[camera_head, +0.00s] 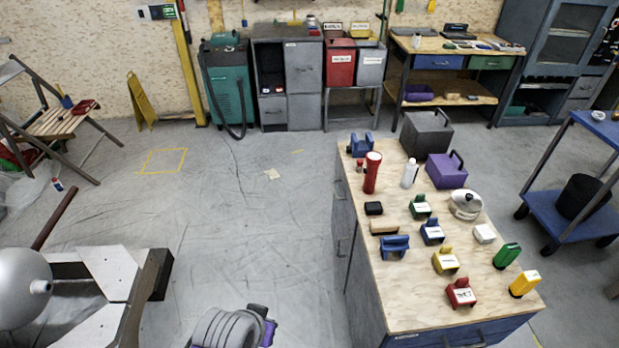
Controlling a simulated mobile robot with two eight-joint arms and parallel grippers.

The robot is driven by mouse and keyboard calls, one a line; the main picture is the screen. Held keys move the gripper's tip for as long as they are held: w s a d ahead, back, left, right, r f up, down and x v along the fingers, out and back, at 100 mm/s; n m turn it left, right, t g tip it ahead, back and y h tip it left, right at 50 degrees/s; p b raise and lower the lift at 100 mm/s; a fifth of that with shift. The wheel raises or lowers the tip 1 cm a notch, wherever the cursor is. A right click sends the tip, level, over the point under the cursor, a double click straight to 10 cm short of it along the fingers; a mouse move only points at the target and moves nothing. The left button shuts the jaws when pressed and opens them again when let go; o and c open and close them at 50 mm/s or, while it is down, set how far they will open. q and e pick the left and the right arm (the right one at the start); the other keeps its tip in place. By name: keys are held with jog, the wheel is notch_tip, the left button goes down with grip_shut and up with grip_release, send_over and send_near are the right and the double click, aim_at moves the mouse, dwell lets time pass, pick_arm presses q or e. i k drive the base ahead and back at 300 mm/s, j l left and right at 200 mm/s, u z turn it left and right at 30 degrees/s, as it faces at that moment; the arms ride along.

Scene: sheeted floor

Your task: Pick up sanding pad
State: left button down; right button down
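No single item on the workbench can be told for sure as the sanding pad. Neither of my grippers can be made out in the head view.
The bench also holds a red flashlight (372,173), a white bottle (409,174), a purple box (446,172), a silver round-lidded thing (466,203) and several coloured holders. A blue cart (567,209) stands right. Open floor (250,220) lies left of the bench.

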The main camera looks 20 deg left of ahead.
aim_at(371, 208)
jog(key=u, duration=2.55)
jog(key=z, duration=2.85)
jog(key=j+z, duration=0.1)
jog(key=z, duration=0.3)
jog(key=i+j+z, duration=0.1)
jog(key=z, duration=0.25)
jog(key=j+z, duration=0.15)
jog(key=z, duration=0.25)
jog(key=j+z, duration=0.1)
jog(key=z, duration=0.25)
jog(key=j+z, duration=0.35)
jog(key=j, duration=0.2)
jog(key=k+j+z, duration=0.1)
jog(key=j+z, duration=0.3)
jog(key=j, duration=0.1)
